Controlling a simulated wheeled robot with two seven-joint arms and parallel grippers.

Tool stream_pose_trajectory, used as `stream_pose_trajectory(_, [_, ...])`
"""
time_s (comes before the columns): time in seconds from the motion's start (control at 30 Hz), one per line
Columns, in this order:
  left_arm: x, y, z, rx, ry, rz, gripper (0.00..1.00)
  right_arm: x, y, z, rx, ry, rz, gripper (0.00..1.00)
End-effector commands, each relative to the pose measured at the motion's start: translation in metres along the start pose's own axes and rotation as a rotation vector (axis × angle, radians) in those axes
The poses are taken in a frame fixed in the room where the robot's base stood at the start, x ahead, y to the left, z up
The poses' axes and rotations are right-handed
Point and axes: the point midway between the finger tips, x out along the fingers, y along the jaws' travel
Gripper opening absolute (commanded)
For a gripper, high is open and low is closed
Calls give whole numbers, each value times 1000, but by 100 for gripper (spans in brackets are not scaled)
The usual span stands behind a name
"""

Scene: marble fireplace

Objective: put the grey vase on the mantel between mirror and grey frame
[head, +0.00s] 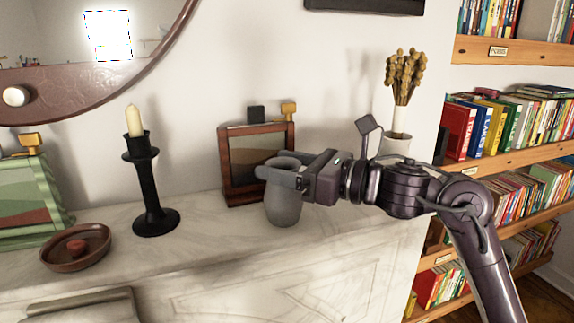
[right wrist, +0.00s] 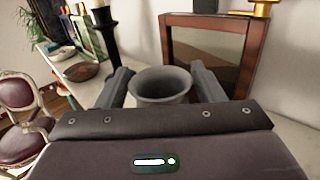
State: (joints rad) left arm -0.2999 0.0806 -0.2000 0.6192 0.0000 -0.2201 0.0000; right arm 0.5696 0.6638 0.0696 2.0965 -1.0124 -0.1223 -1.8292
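The grey vase (head: 284,208) is upright over the right part of the marble mantel (head: 215,225), in front of the brown wooden frame. I cannot tell whether its base touches the marble. My right gripper (head: 280,177) reaches in from the right, with its fingers on both sides of the vase's neck. In the right wrist view the vase's rim (right wrist: 161,83) fills the space between the fingers (right wrist: 162,88), which look closed on it. The round mirror (head: 130,90) hangs at upper left. No clearly grey frame shows. My left gripper is out of view.
A brown picture frame (head: 229,165) stands behind the vase. A black candlestick (head: 150,190), a brown dish (head: 60,260) and a green-picture frame (head: 20,205) stand further left. A white vase with dried flowers (head: 397,145) is at right. Marble between candlestick and brown frame is clear.

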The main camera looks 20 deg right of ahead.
Motion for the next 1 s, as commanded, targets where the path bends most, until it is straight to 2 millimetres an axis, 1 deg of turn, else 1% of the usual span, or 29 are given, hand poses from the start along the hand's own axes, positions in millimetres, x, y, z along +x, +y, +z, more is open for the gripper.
stream_pose_trajectory(0.03, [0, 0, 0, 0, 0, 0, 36, 0, 0, 0, 0, 0, 0, 68])
stream_pose_trajectory(0.07, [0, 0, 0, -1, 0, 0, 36, 0, 0, 0, 0, 0, 0, 70])
stream_pose_trajectory(0.33, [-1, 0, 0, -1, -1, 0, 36, 0, 0, 1, 1, 0, 0, 70])
stream_pose_trajectory(0.47, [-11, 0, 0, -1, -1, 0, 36, 0, 0, 8, 2, -1, 0, 70])
stream_pose_trajectory(0.5, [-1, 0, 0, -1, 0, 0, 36, -7, -2, 2, -1, -1, -3, 70])
stream_pose_trajectory(0.53, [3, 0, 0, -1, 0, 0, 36, -12, -2, 0, 0, -1, -5, 70])
stream_pose_trajectory(0.7, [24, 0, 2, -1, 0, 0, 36, -50, -2, -3, -3, 0, -6, 70])
stream_pose_trajectory(0.9, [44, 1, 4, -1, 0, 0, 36, -90, -1, -2, -2, 2, -5, 70])
stream_pose_trajectory(1.0, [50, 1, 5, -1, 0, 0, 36, -104, -1, 0, -1, 1, -4, 70])
